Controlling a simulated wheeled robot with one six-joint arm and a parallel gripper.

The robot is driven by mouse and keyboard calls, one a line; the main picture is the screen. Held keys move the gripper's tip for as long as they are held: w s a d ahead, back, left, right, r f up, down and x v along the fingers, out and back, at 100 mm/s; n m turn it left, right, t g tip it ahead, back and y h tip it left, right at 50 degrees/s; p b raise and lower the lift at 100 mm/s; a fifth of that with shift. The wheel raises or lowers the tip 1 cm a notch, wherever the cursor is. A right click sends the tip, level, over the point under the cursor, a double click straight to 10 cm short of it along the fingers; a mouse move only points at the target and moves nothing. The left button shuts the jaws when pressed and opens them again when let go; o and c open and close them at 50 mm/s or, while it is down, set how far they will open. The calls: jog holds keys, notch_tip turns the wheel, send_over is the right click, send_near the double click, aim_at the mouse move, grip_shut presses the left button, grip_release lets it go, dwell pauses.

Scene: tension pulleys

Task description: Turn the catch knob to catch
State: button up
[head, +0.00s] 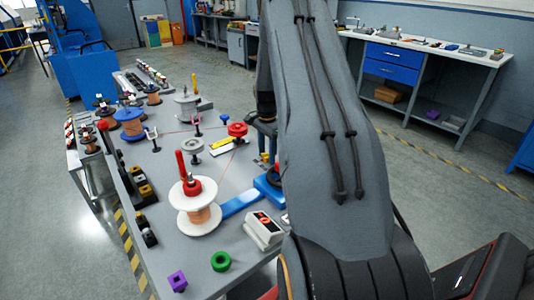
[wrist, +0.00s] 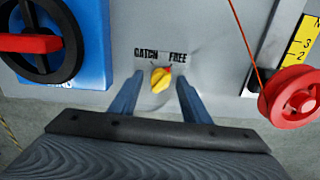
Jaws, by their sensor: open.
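The yellow catch knob (wrist: 160,79) sits on a grey panel, with the printed words CATCH to its upper left and FREE to its upper right. It also shows as a small yellow spot in the head view (head: 264,157), partly hidden by my arm. Its exact pointing direction is hard to tell. My gripper (wrist: 159,82) is open, with one blue finger on each side of the knob and a visible gap to it on both sides.
A blue block with a black handwheel and red bar (wrist: 35,42) is left of the knob. A red pulley (wrist: 292,95) with a cord and a yellow scale (wrist: 302,45) are to the right. A white spool (head: 196,207) stands on the table.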

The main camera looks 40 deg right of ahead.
jog(key=c, duration=1)
jog(key=shift+c, duration=0.2)
jog(key=shift+n, duration=0.4)
jog(key=n, duration=1.3)
